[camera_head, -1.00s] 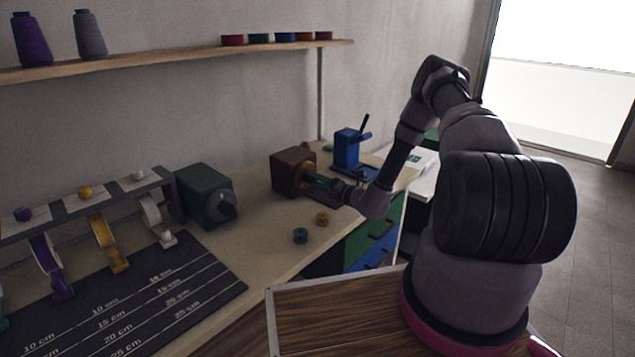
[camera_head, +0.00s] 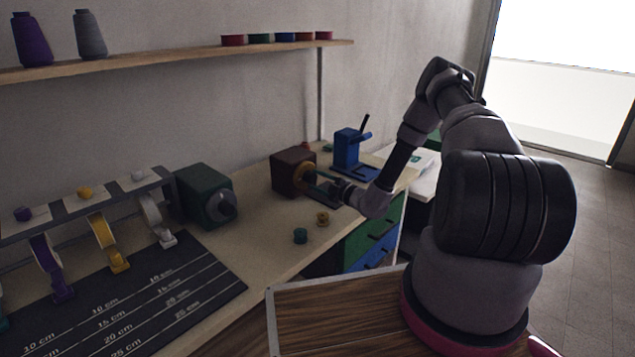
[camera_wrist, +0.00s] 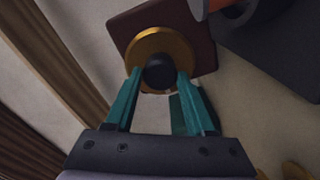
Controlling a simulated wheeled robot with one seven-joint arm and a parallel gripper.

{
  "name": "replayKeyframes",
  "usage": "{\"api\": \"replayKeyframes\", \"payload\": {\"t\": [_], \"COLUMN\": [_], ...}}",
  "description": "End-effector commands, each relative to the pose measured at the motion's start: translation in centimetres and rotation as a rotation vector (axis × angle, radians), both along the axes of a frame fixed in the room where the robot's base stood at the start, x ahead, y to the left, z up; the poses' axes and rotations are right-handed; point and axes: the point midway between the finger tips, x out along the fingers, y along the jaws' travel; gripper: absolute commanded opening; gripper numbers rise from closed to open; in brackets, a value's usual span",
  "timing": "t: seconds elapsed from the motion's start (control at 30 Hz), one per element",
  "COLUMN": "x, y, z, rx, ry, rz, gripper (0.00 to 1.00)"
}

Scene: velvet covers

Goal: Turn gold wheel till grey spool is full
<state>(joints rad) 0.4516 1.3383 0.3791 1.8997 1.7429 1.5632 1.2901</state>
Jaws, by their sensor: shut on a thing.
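The gold wheel (camera_wrist: 160,47) is mounted on the face of a dark brown box (camera_wrist: 195,30). In the head view the wheel (camera_head: 308,178) is partly covered, on the brown box (camera_head: 288,172) on the bench. A dark round knob (camera_wrist: 159,72) stands out from the wheel. My gripper (camera_wrist: 157,78) has teal fingers closed on either side of this knob; it also shows in the head view (camera_head: 324,182). An orange and grey piece (camera_wrist: 235,10) shows at the top of the wrist view. I cannot tell whether it is the grey spool or how full that is.
A blue device (camera_head: 346,150) with a black lever stands behind my gripper. A grey thread cone (camera_head: 91,35) is on the shelf.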

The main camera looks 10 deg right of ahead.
Motion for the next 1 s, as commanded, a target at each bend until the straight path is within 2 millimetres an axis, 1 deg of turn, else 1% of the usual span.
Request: {"api": "replayKeyframes", "payload": {"t": [0.2, 0.5, 0.7, 1.0], "x": [-0.04, -0.05, -0.07, -0.09], "y": [-0.18, -0.18, -0.18, -0.18], "z": [-0.15, -0.18, -0.20, -0.22], "rx": [0.163, 0.358, 0.446, 0.506], "ry": [0.122, 0.263, 0.328, 0.373], "rz": [-0.003, -0.003, -0.004, -0.003], "gripper": [0.00, 0.00, 0.00, 0.00]}}
